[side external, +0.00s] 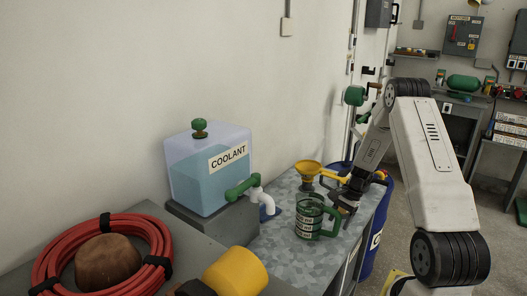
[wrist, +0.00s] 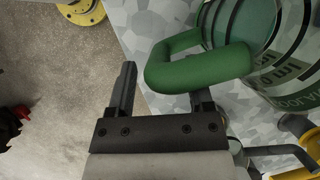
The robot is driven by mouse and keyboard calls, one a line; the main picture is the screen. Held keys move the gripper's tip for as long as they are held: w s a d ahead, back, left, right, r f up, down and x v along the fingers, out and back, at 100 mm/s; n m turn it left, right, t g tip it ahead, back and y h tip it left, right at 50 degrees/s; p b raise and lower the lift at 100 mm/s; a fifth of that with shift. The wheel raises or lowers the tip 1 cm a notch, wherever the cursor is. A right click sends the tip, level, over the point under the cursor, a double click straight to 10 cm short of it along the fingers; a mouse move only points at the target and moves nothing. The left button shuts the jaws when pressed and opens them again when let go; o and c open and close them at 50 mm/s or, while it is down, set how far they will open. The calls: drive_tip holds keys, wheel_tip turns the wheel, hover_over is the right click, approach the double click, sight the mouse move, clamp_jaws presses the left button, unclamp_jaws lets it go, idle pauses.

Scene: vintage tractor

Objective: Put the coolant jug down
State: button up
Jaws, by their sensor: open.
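The coolant jug (side external: 306,226) is a clear measuring jug with green bands and a green handle (side external: 334,220). It stands upright on the grey patterned worktop (side external: 272,246). In the wrist view the jug body (wrist: 287,72) fills the upper right, and its green handle (wrist: 165,72) reaches toward my fingers. My gripper (wrist: 160,85) is open, with one finger on each side of the handle's outer end in that view; contact cannot be told. In the side view my gripper (side external: 346,203) is at the handle's right, partly hidden.
A clear tank (side external: 195,188) labelled COOLANT, with a green-handled tap and white spout (side external: 261,198), stands left of the jug. A yellow funnel (side external: 308,169) is behind it. A red hose coil (side external: 52,262) and a yellow cylinder (side external: 238,272) lie in front. A blue drum (side external: 380,222) stands right.

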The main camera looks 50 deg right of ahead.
drive_tip(key=v, duration=1.1)
drive_tip(key=shift+r, duration=0.25)
drive_tip(key=shift+d, duration=0.15)
drive_tip(key=w+a+r+n+h, duration=0.1)
drive_tip(key=w+a+n+h, duration=0.15)
drive_tip(key=a+n, duration=0.75)
drive_tip(key=w+a+r+n+h, duration=0.1)
drive_tip(key=w+a+n, duration=0.2)
drive_tip(key=a, duration=1.2)
drive_tip(key=s+a+n+t, duration=0.1)
drive_tip(key=s+a+n, duration=0.3)
drive_tip(key=a+n, duration=0.3)
drive_tip(key=shift+a+r+h, duration=0.25)
drive_tip(key=shift+a+h, duration=0.1)
drive_tip(key=shift+a, duration=1.45)
